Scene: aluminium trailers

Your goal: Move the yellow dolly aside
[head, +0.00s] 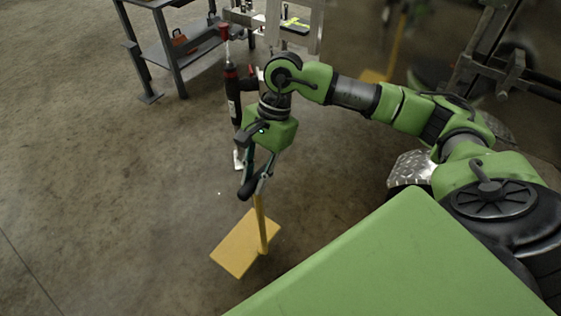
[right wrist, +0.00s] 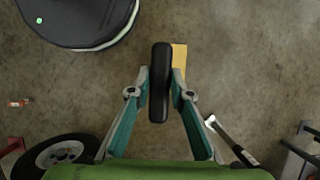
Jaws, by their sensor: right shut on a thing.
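The yellow dolly has a flat yellow plate (head: 232,250) on the floor and a yellow post (head: 261,225) rising from it. My right gripper (head: 257,184) is at the top of the post, shut on the dolly's dark handle. In the right wrist view, the gripper (right wrist: 160,85) has its two fingers against both sides of the black handle (right wrist: 160,60). Part of the yellow plate (right wrist: 180,58) shows below and to the right of the handle. My left gripper is not in view.
A red and black upright tool (head: 233,95) stands just behind my right gripper. A grey metal workbench (head: 160,55) is at the back left. Another yellow stand (head: 375,76) is behind my arm. A wheel (right wrist: 60,157) is at lower left. Floor left of the dolly is clear.

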